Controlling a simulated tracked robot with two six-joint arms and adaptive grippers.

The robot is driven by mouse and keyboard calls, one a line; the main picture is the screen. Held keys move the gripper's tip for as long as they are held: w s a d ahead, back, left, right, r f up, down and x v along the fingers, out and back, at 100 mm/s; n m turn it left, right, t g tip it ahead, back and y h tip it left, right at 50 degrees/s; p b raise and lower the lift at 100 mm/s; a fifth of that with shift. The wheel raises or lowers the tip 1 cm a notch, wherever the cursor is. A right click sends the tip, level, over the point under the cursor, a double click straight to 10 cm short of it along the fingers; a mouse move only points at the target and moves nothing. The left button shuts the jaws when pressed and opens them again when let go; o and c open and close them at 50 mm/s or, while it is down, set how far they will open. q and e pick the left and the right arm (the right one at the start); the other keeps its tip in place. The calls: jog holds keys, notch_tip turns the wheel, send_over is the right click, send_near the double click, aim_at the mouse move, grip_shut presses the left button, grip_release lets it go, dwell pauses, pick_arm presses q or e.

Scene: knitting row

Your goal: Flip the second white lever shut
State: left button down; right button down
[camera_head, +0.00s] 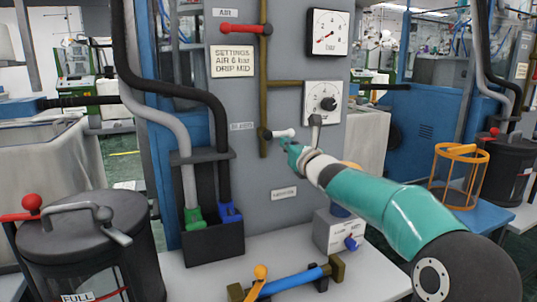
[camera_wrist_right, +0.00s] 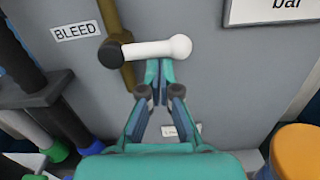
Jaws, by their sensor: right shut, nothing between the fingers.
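A white lever (camera_head: 284,133) with a black pivot sits on a brown vertical pipe (camera_head: 263,100) on the grey panel. It points right, roughly level, across the pipe's line. In the right wrist view the white lever (camera_wrist_right: 160,48) is beside a BLEED label (camera_wrist_right: 77,32). My right gripper (camera_head: 289,143) is shut and empty. In the right wrist view its fingertips (camera_wrist_right: 160,66) are together just under the lever's white arm; I cannot tell whether they touch it. No other white lever is clear to me. My left gripper is not in view.
A red lever (camera_head: 240,29) is higher on the panel. Hoses reach a black holder (camera_head: 212,245) at left. A blue-handled tool (camera_head: 290,282) lies on the bench below.

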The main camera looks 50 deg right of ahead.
jog(key=shift+f+b, duration=2.35)
jog(key=shift+b, duration=0.6)
jog(key=v, duration=1)
jog(key=shift+s+a+r, duration=0.2)
jog(key=shift+s+r, duration=0.15)
